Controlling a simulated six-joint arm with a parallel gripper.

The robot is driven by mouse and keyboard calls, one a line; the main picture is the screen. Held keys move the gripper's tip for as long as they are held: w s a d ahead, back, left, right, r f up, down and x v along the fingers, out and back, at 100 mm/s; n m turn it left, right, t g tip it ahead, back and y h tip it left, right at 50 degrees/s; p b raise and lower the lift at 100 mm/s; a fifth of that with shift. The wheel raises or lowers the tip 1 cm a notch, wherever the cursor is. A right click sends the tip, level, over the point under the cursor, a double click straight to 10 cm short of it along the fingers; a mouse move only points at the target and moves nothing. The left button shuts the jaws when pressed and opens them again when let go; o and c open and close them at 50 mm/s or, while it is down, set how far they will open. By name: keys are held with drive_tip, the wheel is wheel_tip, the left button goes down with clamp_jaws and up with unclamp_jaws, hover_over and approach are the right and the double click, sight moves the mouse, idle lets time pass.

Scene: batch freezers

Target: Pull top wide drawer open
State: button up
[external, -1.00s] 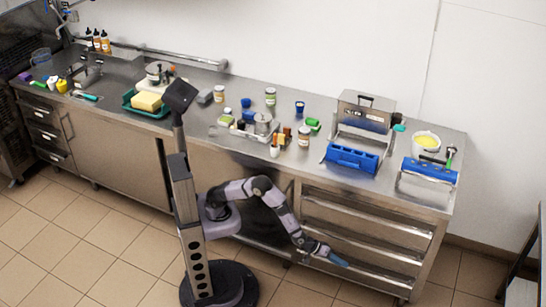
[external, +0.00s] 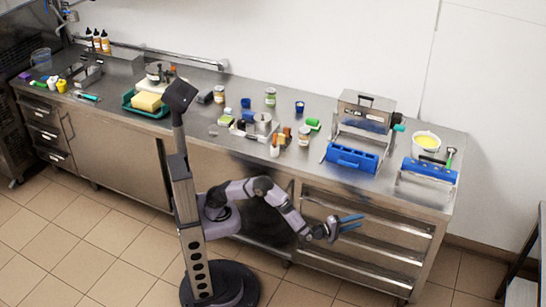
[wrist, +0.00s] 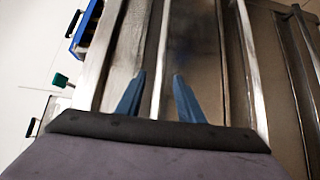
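The top wide drawer (external: 395,226) is the uppermost of the stacked wide drawers at the right end of the steel counter, and it looks closed. My gripper (external: 352,222) is in front of it, fingers spread one above the other. In the wrist view my two blue fingers (wrist: 157,88) are open and empty. A long metal bar (wrist: 163,55), apparently the top drawer's handle, runs between them. Whether the fingers touch it or are still short of it, I cannot tell.
Lower wide drawers (external: 360,268) with similar bar handles lie below. A blue container (external: 352,160) stands near the worktop edge above, and another blue-topped stand (external: 430,172) is to its right. The tiled floor (external: 325,290) in front is clear.

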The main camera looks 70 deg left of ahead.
sight(366, 219)
drive_tip(key=shift+w, duration=2.9)
clamp_jaws()
